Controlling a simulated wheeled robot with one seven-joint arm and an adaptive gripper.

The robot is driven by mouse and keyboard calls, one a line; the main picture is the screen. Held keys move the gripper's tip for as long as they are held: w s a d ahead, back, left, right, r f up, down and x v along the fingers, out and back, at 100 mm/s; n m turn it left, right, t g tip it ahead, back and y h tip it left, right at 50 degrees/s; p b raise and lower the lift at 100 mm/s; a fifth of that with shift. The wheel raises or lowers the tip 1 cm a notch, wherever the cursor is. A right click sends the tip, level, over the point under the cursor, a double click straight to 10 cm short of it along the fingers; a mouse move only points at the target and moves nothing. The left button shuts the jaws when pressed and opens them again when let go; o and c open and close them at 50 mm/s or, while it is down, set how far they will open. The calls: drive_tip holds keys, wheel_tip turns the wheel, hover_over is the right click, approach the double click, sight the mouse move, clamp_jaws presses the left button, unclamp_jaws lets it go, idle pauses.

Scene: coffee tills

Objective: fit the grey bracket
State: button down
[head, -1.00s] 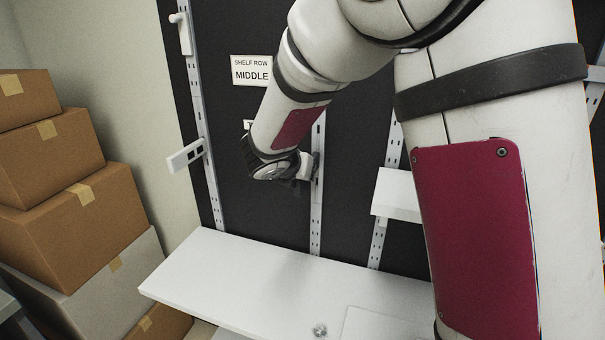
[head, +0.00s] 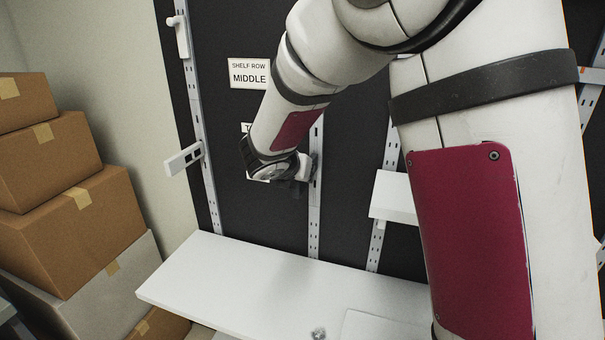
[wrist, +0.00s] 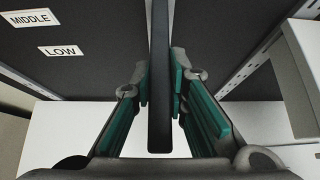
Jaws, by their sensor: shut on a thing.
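In the wrist view the grey bracket (wrist: 159,105) shows as a dark upright bar, seen edge-on, between the teal finger pads. My gripper (wrist: 160,98) is shut on it. A slotted upright rail (wrist: 167,22) shows behind the bar. In the head view my gripper (head: 300,178) is in front of or beside the middle rail (head: 315,215), above the white lower shelf. The bracket is mostly hidden there by my wrist. I cannot tell whether the bracket touches the rail.
A pale bracket (head: 184,159) sticks out from the left rail (head: 207,185). A short white shelf (head: 393,197) is right of my gripper. The wide white shelf (head: 250,275) below is mostly clear. Cardboard boxes (head: 75,225) are stacked at left. MIDDLE (head: 249,73) and LOW (wrist: 63,51) labels mark the back panel.

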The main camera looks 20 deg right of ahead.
drive_tip(key=shift+w+f+b, duration=0.1)
drive_tip(key=shift+f+b, duration=0.35)
drive_tip(key=shift+f, duration=0.1)
idle(0.4)
drive_tip(key=c, duration=1.5)
unclamp_jaws()
drive_tip(key=v, duration=1.2)
